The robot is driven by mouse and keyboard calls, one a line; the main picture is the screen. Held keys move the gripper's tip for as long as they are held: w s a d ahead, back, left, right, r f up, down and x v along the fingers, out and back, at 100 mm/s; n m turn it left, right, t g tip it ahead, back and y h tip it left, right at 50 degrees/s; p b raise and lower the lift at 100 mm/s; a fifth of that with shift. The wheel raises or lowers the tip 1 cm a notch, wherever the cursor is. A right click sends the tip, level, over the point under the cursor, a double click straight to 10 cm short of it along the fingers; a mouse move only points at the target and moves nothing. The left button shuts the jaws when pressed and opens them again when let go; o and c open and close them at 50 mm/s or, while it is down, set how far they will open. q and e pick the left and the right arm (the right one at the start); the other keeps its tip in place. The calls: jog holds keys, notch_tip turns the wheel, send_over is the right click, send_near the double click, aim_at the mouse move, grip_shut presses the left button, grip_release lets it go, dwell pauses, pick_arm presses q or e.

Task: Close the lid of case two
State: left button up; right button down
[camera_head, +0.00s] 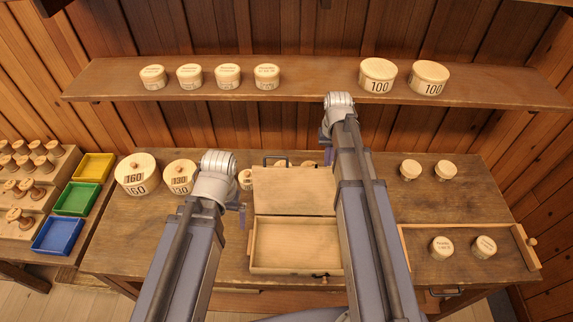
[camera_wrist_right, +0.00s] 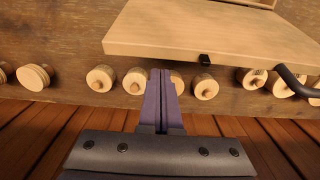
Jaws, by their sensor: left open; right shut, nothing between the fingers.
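A light wooden case (camera_head: 295,245) stands open on the table in the head view, its shallow inside empty. Its lid (camera_head: 293,190) stands raised at the back. No number marking it as case two is readable. My right gripper (camera_head: 328,156) is shut and empty, by the lid's upper right corner. In the right wrist view, the shut fingers (camera_wrist_right: 162,98) are just short of a wooden panel (camera_wrist_right: 200,35) with a small black catch (camera_wrist_right: 205,60), which looks like the lid. My left gripper (camera_head: 243,215) is open and empty, just left of the case; its fingers are small in view.
Lidded tubs (camera_head: 137,175) marked 160 and 130 stand left of the case. A shelf (camera_head: 320,88) with more tubs runs above the table's back. A tray (camera_head: 465,270) with two tubs is at right. Several spools (camera_wrist_right: 100,78) and a dark handle (camera_wrist_right: 290,80) show in the wrist view.

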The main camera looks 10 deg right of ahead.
jog(key=shift+f, duration=0.1)
notch_tip(320, 180, down, 3)
jog(key=b, duration=0.3)
jog(key=shift+f, duration=0.15)
dwell(0.4)
jog(key=shift+s, duration=0.15)
dwell(0.3)
jog(key=shift+s+a, duration=0.4)
jog(key=shift+s, duration=1.2)
jog(key=shift+s+a, duration=0.45)
jog(key=shift+s, duration=1.15)
jog(key=shift+s+a, duration=0.4)
jog(key=shift+s, duration=1.2)
notch_tip(320, 180, up, 8)
jog(key=p, duration=0.8)
send_over(330, 192)
jog(key=s+a, duration=0.2)
jog(key=s, duration=0.1)
jog(key=shift+d, duration=0.15)
